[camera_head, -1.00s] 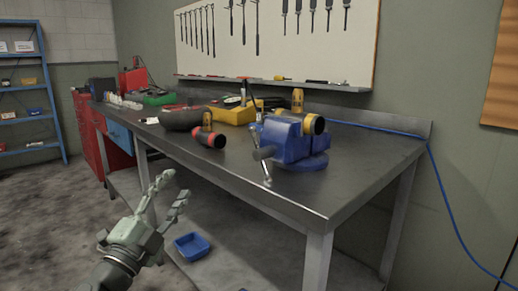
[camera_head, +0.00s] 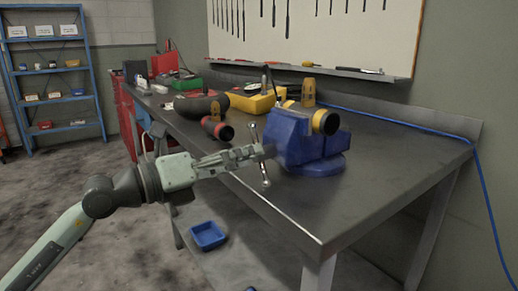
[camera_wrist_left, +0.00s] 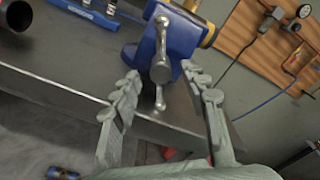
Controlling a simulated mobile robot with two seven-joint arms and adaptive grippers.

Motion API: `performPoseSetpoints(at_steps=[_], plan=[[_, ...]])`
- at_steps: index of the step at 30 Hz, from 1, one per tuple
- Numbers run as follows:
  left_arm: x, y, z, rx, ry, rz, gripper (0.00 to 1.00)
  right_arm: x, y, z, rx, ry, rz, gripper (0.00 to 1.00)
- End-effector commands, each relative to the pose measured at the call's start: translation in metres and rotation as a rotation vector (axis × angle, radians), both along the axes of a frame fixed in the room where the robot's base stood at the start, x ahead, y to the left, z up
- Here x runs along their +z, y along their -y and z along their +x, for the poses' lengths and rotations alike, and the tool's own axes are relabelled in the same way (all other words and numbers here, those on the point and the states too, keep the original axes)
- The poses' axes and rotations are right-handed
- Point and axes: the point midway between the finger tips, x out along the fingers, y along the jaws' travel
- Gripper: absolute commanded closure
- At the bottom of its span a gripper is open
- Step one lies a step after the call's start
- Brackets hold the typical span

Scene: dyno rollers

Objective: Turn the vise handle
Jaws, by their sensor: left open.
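The blue vise (camera_head: 300,142) sits on the workbench's front edge and also shows in the left wrist view (camera_wrist_left: 182,36). Its metal handle bar (camera_head: 265,178) hangs steeply tilted on the vise's near side. In the left wrist view the handle (camera_wrist_left: 160,70) appears between my open fingers. My left gripper (camera_head: 258,152) is level with the handle's middle, its fingertips overlapping it in the head view. I cannot tell whether a finger touches the bar. The fingers partly hide the handle in the head view. My right gripper is not in view.
The grey workbench (camera_head: 370,175) has free room right of the vise. A blue bin (camera_head: 208,235) sits on the lower shelf. A blue cable (camera_head: 420,128) runs behind.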

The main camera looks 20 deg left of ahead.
Motion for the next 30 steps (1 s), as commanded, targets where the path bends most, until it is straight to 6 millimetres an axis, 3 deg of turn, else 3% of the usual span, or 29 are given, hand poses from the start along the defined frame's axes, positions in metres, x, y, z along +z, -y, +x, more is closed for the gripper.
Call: performPoseSetpoints(at_steps=[7, 18, 28, 30], plan=[[0.002, 0.020, 0.026, 0.000, 0.002, -0.003, 0.56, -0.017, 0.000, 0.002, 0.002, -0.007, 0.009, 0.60], [0.000, 0.024, 0.030, -0.002, 0.000, -0.002, 0.57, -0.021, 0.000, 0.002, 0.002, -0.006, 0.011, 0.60], [0.000, 0.024, 0.030, -0.002, 0.000, -0.002, 0.98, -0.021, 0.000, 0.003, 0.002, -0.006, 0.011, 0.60], [0.000, 0.024, 0.030, -0.002, 0.000, -0.002, 1.00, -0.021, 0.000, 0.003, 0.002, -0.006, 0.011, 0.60]])
